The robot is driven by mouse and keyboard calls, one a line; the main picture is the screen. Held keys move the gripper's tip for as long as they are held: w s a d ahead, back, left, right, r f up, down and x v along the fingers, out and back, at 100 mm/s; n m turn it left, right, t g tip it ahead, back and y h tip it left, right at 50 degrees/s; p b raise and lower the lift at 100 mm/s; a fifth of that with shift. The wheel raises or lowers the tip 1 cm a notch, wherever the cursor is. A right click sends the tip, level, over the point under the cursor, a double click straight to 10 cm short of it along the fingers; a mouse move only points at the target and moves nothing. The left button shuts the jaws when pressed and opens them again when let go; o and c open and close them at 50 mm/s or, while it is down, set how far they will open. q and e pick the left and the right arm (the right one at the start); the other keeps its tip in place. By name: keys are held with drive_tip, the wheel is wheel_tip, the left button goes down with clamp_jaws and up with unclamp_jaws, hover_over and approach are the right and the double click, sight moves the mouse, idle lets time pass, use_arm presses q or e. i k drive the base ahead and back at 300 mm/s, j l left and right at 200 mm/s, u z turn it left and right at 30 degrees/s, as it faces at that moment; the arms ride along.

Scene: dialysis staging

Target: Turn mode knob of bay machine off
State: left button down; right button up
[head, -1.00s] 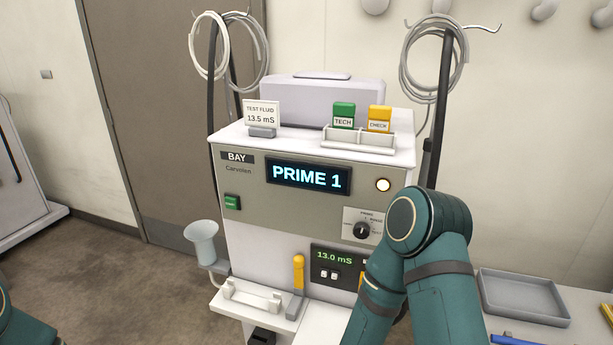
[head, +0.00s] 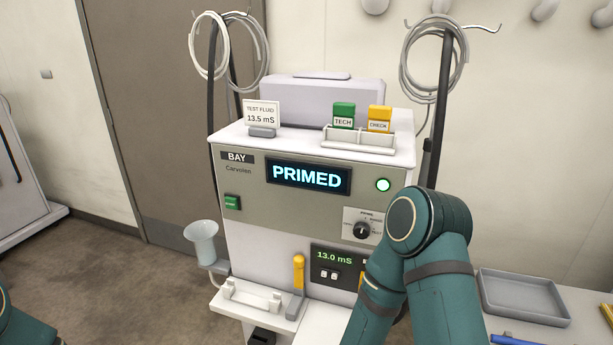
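The bay machine (head: 262,220) stands in the middle of the head view, with a "BAY" label on its front. Its black mode knob (head: 362,230) sits on a white dial plate at the right of the front panel. The plate's lettering is too small to read surely, and I cannot tell the setting. My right arm stands in front of the machine's lower right, close to the dial plate. Neither gripper shows; only a bit of my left arm shows at the lower left edge.
A green TECH tag (head: 343,115) and a yellow CHECK tag (head: 379,119) stand in a white holder on top. A test fluid card (head: 262,115) stands beside them. A yellow-handled part (head: 298,271) is at the lower front. An empty grey tray (head: 523,297) lies at right.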

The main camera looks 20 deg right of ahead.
sight(361, 230)
drive_tip(key=l+z, duration=0.1)
drive_tip(key=z, duration=0.6)
